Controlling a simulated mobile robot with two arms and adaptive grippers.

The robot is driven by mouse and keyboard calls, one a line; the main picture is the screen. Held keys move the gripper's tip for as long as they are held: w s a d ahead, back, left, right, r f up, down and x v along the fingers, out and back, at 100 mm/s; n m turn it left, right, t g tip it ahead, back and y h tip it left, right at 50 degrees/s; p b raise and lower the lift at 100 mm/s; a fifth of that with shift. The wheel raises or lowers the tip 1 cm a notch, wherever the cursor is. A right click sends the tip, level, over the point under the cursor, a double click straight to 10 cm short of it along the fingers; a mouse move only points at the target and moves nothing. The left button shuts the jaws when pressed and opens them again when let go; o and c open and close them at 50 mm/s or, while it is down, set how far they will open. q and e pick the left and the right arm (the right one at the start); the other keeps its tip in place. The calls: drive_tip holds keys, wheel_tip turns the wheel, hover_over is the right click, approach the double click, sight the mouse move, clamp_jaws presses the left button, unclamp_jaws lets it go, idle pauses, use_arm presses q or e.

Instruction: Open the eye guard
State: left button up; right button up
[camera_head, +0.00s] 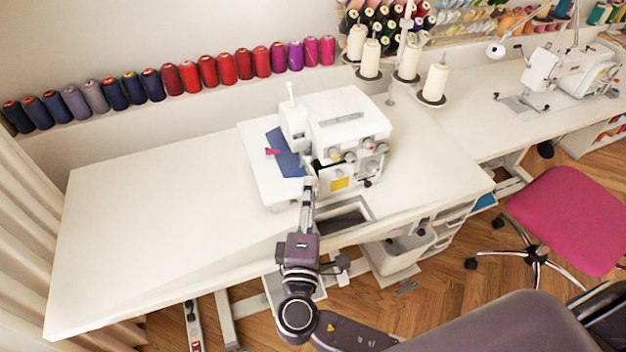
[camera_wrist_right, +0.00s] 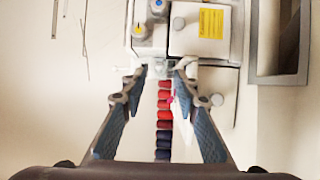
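The white sewing machine (camera_head: 345,122) stands on the white table, with a blue cloth (camera_head: 284,155) on its left side. My right gripper (camera_head: 308,192) reaches up to the machine's front, near the needle area. In the wrist view my right gripper (camera_wrist_right: 162,72) is open, with its two fingers apart on either side of a small clear piece, which looks like the eye guard (camera_wrist_right: 158,70). I cannot tell if either fingertip touches it. In the head view the gripper and machine body hide the guard. My left gripper is not in view.
A row of thread spools (camera_head: 205,70) lines the wall ledge. White thread cones (camera_head: 433,82) stand behind the machine. A rectangular opening (camera_head: 345,216) is in the table in front of it. The table's left part is clear. A pink chair (camera_head: 566,215) stands at the right.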

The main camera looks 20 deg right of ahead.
sight(309, 162)
drive_tip(key=shift+m+g+h, duration=0.4)
drive_tip(key=shift+g+h, duration=0.1)
drive_tip(key=shift+h, duration=0.1)
drive_tip(key=w, duration=0.2)
drive_tip(key=w+d+p, duration=0.1)
drive_tip(key=w, duration=0.3)
drive_tip(key=shift+w+d+r, duration=0.2)
drive_tip(key=shift+w+d, duration=0.15)
drive_tip(key=shift+w+d+f, duration=0.1)
drive_tip(key=shift+w+d, duration=0.2)
drive_tip(key=shift+w, duration=0.25)
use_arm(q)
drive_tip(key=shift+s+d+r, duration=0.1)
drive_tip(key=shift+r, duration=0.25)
use_arm(e)
clamp_jaws()
